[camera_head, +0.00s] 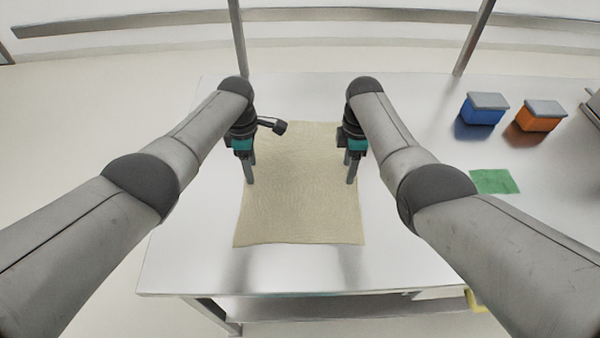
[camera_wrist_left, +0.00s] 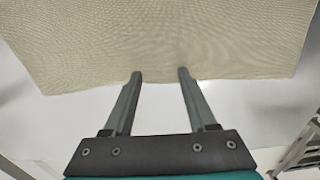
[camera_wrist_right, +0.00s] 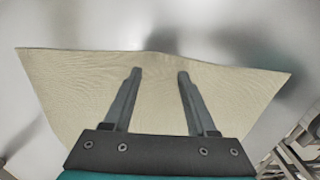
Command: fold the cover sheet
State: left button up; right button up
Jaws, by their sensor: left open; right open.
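The beige cover sheet (camera_head: 300,212) lies spread out on the metal table, roughly rectangular and unfolded. My left gripper (camera_head: 250,183) is open and points down at the sheet's left edge. In the left wrist view, its fingertips (camera_wrist_left: 160,73) reach the edge of the sheet (camera_wrist_left: 160,35), and nothing is between them. My right gripper (camera_head: 351,183) is open and points down by the sheet's right edge. In the right wrist view, its fingertips (camera_wrist_right: 160,71) are over the sheet (camera_wrist_right: 75,85), close to its far edge. I cannot tell whether the fingertips touch the cloth.
A blue bin (camera_head: 483,113) and an orange bin (camera_head: 541,120), both with grey lids, stand at the right of the table. A green cloth (camera_head: 494,181) lies in front of them. The table (camera_head: 200,255) is bare around the sheet.

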pick_arm(q)
jog(key=shift+f, duration=0.2)
pick_arm(e)
jog(key=shift+f, duration=0.15)
pick_arm(q)
grip_shut()
pick_arm(e)
grip_shut()
dwell(0.9)
pick_arm(q)
jog(key=shift+r, duration=0.15)
pick_arm(e)
jog(key=shift+r, duration=0.2)
